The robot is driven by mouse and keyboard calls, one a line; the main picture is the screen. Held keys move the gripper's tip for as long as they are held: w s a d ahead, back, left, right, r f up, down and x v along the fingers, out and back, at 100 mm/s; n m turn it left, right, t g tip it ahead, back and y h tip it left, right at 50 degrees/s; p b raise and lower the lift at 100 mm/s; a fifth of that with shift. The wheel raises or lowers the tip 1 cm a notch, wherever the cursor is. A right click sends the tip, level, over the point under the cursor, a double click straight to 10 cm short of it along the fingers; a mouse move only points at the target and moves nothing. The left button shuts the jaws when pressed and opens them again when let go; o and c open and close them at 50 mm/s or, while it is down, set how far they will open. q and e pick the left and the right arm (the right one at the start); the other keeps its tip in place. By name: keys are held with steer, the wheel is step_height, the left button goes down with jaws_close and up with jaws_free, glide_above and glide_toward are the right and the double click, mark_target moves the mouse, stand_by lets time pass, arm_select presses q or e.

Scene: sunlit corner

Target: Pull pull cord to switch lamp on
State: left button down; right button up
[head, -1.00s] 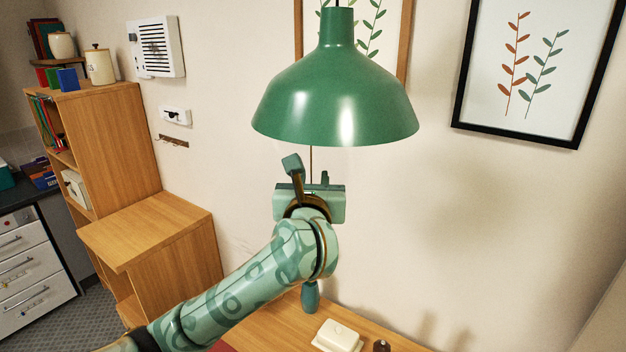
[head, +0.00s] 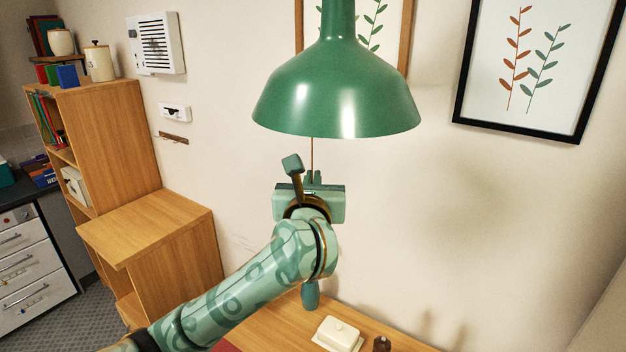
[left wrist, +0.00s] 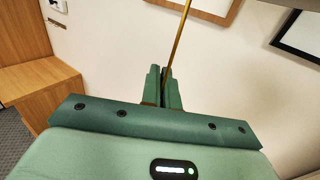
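The green lamp (head: 338,95) hangs in front of the wall in the head view. Its underside is hidden, and no glow shows below the shade. The thin brown pull cord (head: 312,157) comes straight down from the shade to my left gripper (head: 313,178). In the left wrist view the cord (left wrist: 181,32) runs down between the two fingertips (left wrist: 164,78), which are close together around it. A teal knob (head: 310,295), in line with the cord, shows below my left wrist; the stretch between is hidden behind my arm. My right gripper is not in view.
A wooden table (head: 275,325) stands below, with a white butter dish (head: 338,335) and a small dark item (head: 381,344). A wooden shelf unit (head: 110,140) is at the left. Framed pictures hang behind. The space right of the cord is clear.

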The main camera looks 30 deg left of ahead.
arm_select(q)
steer(key=shift+f+b, duration=0.5)
steer(key=shift+f, duration=0.2)
steer(key=c, duration=1.6)
jaws_free()
steer(key=p+v, duration=0.5)
steer(key=v, duration=1.1)
steer(key=shift+s+p, duration=0.15)
steer(key=shift+p, duration=0.15)
